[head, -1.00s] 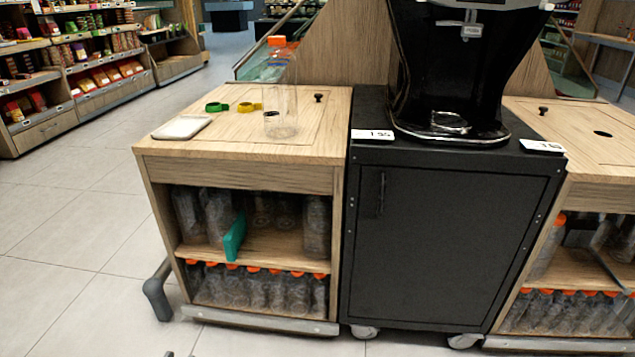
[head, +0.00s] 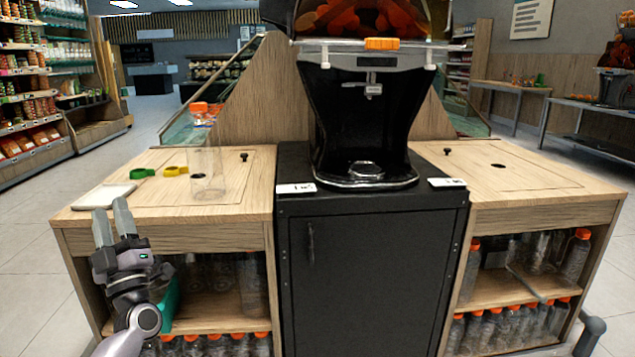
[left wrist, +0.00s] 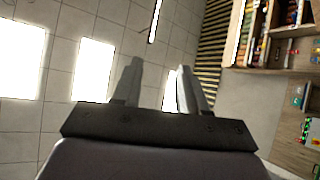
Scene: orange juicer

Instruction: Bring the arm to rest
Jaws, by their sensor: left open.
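My left gripper (head: 112,222) is in the head view at the lower left, in front of the left wooden counter (head: 165,218). Its fingers point up and stand apart with nothing between them. In the left wrist view the open fingers (left wrist: 155,85) point toward the ceiling, with bright lamps and shelves beyond. My right gripper is in neither view.
The black juicer (head: 365,120) stands on a black cabinet (head: 375,270). Shelves below hold several bottles.

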